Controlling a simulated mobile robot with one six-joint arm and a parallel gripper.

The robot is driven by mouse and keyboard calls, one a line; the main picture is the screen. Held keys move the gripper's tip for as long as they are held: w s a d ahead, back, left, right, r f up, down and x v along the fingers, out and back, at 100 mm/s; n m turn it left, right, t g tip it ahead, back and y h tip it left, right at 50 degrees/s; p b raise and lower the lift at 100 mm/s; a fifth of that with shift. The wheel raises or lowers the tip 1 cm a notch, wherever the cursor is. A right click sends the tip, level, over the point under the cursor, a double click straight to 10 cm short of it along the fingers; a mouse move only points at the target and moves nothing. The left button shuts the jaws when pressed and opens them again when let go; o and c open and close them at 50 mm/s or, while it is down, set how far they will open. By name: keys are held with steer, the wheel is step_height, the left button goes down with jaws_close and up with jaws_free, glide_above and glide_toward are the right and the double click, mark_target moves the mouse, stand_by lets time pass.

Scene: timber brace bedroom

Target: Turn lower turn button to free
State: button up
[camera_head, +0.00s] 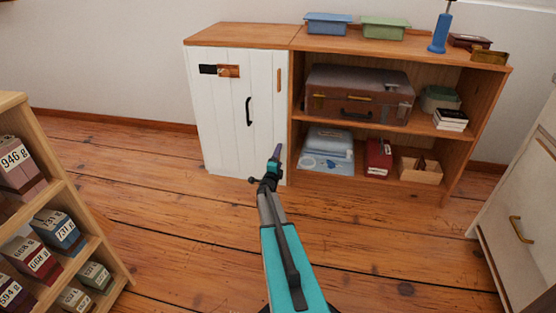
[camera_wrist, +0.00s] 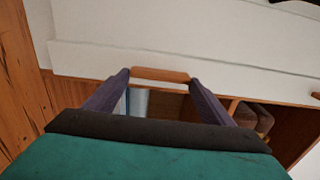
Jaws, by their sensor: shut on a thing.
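The lower turn button (camera_wrist: 160,75) is a small wooden bar in the wrist view, lying between the two purple fingertips of my gripper (camera_head: 277,150). The fingertips are at its two ends, and my gripper is shut on it. In the head view my gripper is at the lower right edge of the white plank door (camera_head: 228,120) and hides this button. The upper turn button (camera_head: 279,80) is a wooden bar standing upright near the door's upper right edge. The door looks closed.
A black handle (camera_head: 249,111) and a dark and orange latch (camera_head: 220,71) are on the door. To the right are open shelves with a brown suitcase (camera_head: 360,94), a red box (camera_head: 379,158) and a wooden box (camera_head: 420,170). A shelf rack (camera_head: 60,185) stands left.

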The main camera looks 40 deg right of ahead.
steer(key=o, duration=1.1)
steer(key=shift+s+d, duration=0.25)
steer(key=shift+c, duration=0.2)
steer(key=shift+w+a, duration=0.1)
steer(key=shift+a, duration=0.1)
steer(key=shift+a, duration=0.1)
steer(key=p+v, duration=0.4)
steer(key=v, duration=0.9)
steer(key=shift+a, duration=0.2)
